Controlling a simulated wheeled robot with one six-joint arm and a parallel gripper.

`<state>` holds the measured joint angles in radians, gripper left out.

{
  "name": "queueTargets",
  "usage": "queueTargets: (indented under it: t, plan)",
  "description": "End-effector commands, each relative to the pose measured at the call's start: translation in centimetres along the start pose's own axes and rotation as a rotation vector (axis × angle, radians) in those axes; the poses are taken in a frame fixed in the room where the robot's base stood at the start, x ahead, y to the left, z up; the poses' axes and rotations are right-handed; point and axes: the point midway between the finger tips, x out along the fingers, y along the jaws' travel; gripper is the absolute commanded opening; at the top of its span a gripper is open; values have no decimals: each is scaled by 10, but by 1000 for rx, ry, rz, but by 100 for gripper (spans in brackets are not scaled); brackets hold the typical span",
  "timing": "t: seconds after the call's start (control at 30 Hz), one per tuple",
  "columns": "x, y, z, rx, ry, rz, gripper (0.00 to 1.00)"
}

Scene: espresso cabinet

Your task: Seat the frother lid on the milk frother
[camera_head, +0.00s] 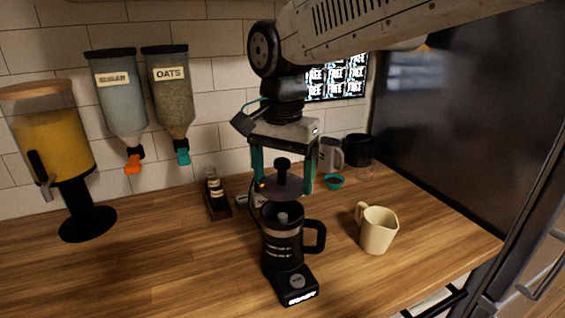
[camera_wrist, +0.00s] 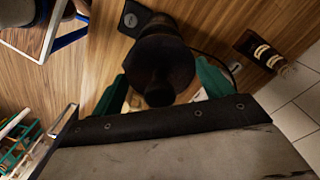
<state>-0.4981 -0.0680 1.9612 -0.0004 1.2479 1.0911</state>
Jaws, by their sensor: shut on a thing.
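The frother lid (camera_head: 286,187) is a dark disc with a black knob on top. My gripper (camera_head: 283,186) is shut on it, with a teal finger at either side, and holds it roughly level just above the milk frother (camera_head: 281,243). The frother is a black jug with a handle at its right, upright on a black base with a round dial. Its open top shows below the lid, with a small gap between them. In the wrist view the dark lid (camera_wrist: 163,62) lies between my fingers and hides most of the frother.
A cream mug (camera_head: 378,231) stands right of the frother. A small teal bowl (camera_head: 334,182), a light mug (camera_head: 330,155) and a dark mug (camera_head: 358,149) are behind. A bottle tray (camera_head: 217,203) is at back left. The counter's left front is clear.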

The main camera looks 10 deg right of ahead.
Motion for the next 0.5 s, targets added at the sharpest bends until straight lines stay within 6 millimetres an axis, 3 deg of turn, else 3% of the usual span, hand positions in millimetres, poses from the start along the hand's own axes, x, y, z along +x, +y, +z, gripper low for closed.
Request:
queueTargets:
  t: [0.23, 0.5]
  plan:
    - [22, 0, 0, 0, -1, 2, 56]
    - [33, 0, 0, 0, 0, 0, 56]
